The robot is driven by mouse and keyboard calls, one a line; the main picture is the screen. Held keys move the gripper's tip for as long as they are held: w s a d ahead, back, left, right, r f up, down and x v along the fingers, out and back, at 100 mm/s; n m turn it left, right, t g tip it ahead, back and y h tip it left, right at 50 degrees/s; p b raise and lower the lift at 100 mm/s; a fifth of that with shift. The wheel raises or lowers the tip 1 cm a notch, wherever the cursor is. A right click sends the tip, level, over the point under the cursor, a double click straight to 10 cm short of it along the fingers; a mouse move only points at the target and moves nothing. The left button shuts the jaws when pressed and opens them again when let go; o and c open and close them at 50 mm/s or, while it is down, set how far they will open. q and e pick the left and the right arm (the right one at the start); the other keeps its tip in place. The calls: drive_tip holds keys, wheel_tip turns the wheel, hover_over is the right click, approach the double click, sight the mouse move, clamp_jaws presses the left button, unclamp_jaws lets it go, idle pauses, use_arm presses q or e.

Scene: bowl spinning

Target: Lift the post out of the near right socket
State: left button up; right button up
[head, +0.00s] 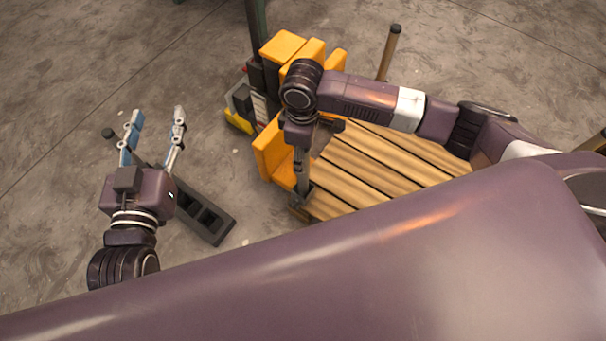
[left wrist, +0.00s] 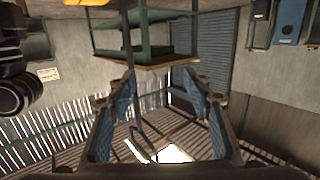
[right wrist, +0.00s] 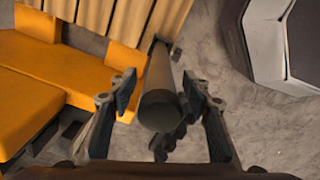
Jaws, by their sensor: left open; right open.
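A dark round post (right wrist: 158,95) shows nearly end-on in the right wrist view, rising from beside the slatted pallet. My right gripper (right wrist: 160,88) is open, with one finger on each side of the post's upper end; I cannot tell whether they touch it. In the head view my right gripper (head: 302,180) points down at the pallet's (head: 365,165) left corner, and it largely hides the post there. My left gripper (head: 152,128) is open and empty, well left of the pallet; its fingers also show in the left wrist view (left wrist: 162,95).
A yellow-orange machine (head: 285,50) stands against the pallet's left side, close to my right gripper. Another post (head: 390,52) stands upright at the pallet's far edge. Bare concrete floor surrounds these.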

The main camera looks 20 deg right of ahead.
use_arm(q)
drive_tip(key=shift+w+d+r+t+h, duration=0.15)
drive_tip(key=shift+r+t, duration=0.2)
drive_tip(key=shift+r, duration=0.4)
drive_tip(key=shift+d+r+t+h, duration=0.15)
drive_tip(key=shift+r+t, duration=0.2)
drive_tip(key=shift+r, duration=0.4)
use_arm(e)
drive_tip(key=shift+f, duration=0.6)
clamp_jaws()
